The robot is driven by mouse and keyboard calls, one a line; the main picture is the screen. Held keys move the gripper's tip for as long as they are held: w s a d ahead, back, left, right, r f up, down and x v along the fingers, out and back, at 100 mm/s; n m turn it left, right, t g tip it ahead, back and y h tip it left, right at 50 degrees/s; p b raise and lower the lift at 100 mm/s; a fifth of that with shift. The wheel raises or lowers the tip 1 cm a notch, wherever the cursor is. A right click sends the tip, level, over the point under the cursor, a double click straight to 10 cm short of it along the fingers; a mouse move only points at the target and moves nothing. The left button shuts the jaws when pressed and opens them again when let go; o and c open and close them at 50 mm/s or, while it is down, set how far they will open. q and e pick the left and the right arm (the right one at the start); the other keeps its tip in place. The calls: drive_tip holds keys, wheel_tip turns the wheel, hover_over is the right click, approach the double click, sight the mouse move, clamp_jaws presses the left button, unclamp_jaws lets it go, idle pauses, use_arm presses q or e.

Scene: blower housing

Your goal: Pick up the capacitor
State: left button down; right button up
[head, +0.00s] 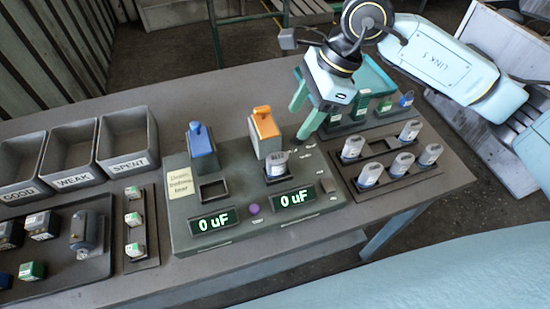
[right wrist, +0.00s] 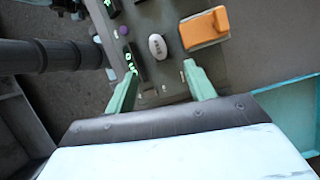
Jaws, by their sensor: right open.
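A silver-grey capacitor (head: 277,164) stands in the right socket of the green-grey tester (head: 250,233), in front of the raised orange clamp (head: 265,130). Several similar capacitors (head: 369,174) stand in a dark rack (head: 400,190) to the right. My right gripper (head: 301,119) is open and empty, above and behind the tester's right side. In the right wrist view, the socketed capacitor (right wrist: 157,46) shows from above, beyond and between the open fingertips (right wrist: 160,68), apart from them. The orange clamp (right wrist: 204,28) is right of it there. My left gripper is not in view.
Bins marked GOOD (head: 20,190), WEAK (head: 72,180) and SPENT (head: 128,163) stand at the left. A blue clamp (head: 202,145) stands over the tester's empty left socket (head: 213,188). Both displays read 0 uF. A teal tray (head: 372,75) is behind the rack.

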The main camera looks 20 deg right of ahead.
sight(277, 157)
drive_tip(key=x, duration=0.7)
drive_tip(key=shift+f, duration=0.35)
drive_tip(key=x, duration=0.2)
drive_tip(key=p+x, duration=0.1)
drive_tip(key=x, duration=0.1)
drive_tip(key=shift+s+a+f, duration=0.25)
drive_tip(key=shift+a+f, duration=0.15)
drive_tip(key=shift+f, duration=0.25)
drive_tip(key=shift+c, duration=0.2)
drive_tip(key=c, duration=0.9)
